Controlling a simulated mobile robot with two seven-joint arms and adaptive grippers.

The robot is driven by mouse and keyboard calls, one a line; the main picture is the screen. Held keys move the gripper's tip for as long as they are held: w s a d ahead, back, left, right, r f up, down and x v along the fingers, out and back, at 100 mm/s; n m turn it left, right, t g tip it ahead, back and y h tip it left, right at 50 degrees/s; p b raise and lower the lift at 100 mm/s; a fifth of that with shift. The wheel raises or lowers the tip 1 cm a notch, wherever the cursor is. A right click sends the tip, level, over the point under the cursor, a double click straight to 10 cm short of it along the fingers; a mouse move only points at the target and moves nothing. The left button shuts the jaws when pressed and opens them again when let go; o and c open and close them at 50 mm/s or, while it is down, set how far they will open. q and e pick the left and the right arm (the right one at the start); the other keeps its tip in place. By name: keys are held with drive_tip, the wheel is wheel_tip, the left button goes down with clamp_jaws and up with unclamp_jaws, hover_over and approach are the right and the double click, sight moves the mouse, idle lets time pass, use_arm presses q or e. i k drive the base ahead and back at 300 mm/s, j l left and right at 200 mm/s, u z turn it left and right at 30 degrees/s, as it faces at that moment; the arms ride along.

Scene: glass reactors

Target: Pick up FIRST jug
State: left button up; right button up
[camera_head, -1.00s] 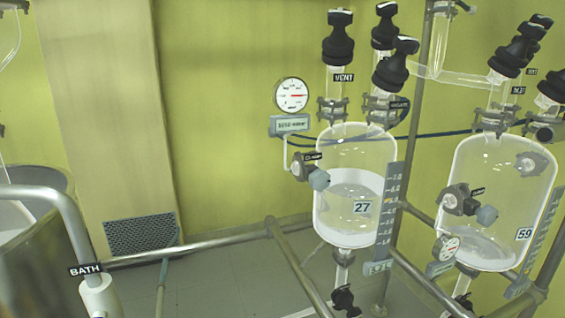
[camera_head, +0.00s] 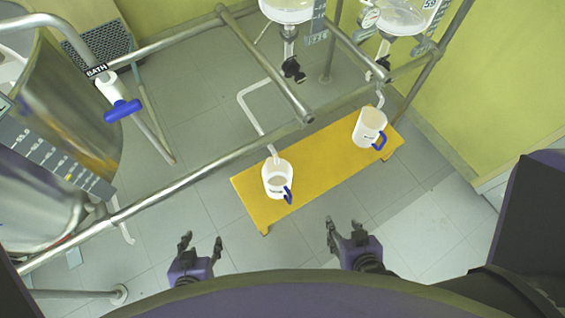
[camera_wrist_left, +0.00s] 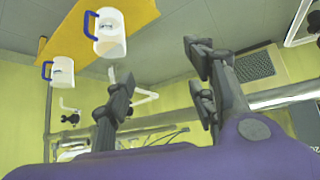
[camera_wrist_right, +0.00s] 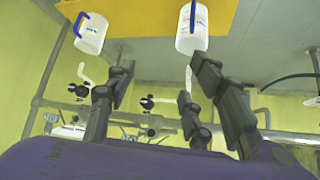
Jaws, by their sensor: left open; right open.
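Two white jugs with blue handles stand on a low yellow bench. The left jug (camera_head: 277,178) is near the bench's left end; the right jug (camera_head: 369,127) is near its right end. The frames do not show which is called FIRST. In the upside-down left wrist view, the left jug (camera_wrist_left: 111,40) is the nearer one. My left gripper (camera_head: 201,241) is open and empty, left of the bench and in front of it. My right gripper (camera_head: 343,225) is open and empty, in front of the bench's middle. Neither gripper touches a jug.
The yellow bench (camera_head: 318,162) stands on grey tiles. A metal rail (camera_head: 190,178) runs along behind its left part. Pipes come down near both jugs from the glass reactors (camera_head: 287,8). Steel vessels (camera_head: 75,115) stand at left. The floor before the bench is clear.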

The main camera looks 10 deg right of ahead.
sight(277, 178)
drive_tip(key=k+z, duration=0.2)
drive_tip(key=l+u, duration=0.15)
drive_tip(key=u, duration=0.25)
drive_tip(key=i+l+u, duration=0.1)
drive_tip(key=u, duration=0.25)
drive_tip(key=l+u, duration=0.25)
drive_tip(key=u, duration=0.15)
drive_tip(key=l+u, duration=0.2)
drive_tip(key=l, duration=0.3)
drive_tip(key=k+l+u, duration=0.25)
drive_tip(key=l, duration=0.8)
drive_tip(key=k+l, duration=0.1)
drive_tip(key=l, duration=0.45)
drive_tip(key=k+l, duration=0.1)
drive_tip(key=l, duration=0.45)
drive_tip(key=i+u, duration=0.05)
